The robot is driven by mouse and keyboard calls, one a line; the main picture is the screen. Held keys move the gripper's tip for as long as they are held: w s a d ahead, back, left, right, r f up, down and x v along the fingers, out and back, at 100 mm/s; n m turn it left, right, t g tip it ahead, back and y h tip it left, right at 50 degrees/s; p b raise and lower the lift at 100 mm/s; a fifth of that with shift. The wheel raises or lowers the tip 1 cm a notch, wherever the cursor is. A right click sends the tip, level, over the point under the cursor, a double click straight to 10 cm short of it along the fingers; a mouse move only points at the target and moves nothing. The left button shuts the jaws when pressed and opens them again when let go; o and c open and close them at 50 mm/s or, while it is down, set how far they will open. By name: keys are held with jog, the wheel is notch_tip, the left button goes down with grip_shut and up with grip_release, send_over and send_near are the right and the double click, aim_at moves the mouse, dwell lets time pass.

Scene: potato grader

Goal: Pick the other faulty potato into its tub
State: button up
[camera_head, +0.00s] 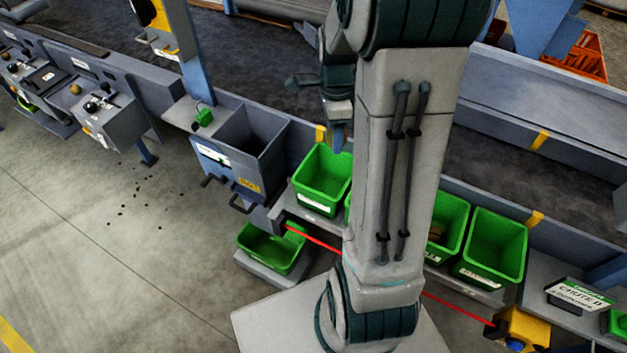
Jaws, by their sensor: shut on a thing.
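My gripper (338,128) is near the top middle, partly behind my own arm, above the belt side of the green tubs. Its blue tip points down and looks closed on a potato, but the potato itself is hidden. A grey bin marked ROT (212,160) stands left of it, open at the top. A green tub (312,197) with a white label is just below the gripper and looks empty. Two more green tubs, one (458,215) holding something brown and another (515,250), stand to the right of my arm. A further tub edge is mostly hidden behind my arm.
A lower green tub (262,262) sits near the floor below the ROT bin. A blue-grey post (190,50) rises left of it. Dark bits (140,200) lie on the open floor at left.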

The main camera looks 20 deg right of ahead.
notch_tip(320, 180, down, 6)
jog(key=b, duration=0.4)
jog(key=shift+b, duration=0.3)
jog(key=shift+a, duration=0.1)
jog(key=o, duration=1.1)
jog(key=shift+r, duration=0.1)
jog(key=r, duration=0.4)
jog(key=w+r, duration=0.1)
jog(key=r, duration=0.8)
jog(key=shift+w+d+r, duration=0.2)
jog(key=shift+d+r, duration=0.05)
jog(key=shift+r, duration=0.05)
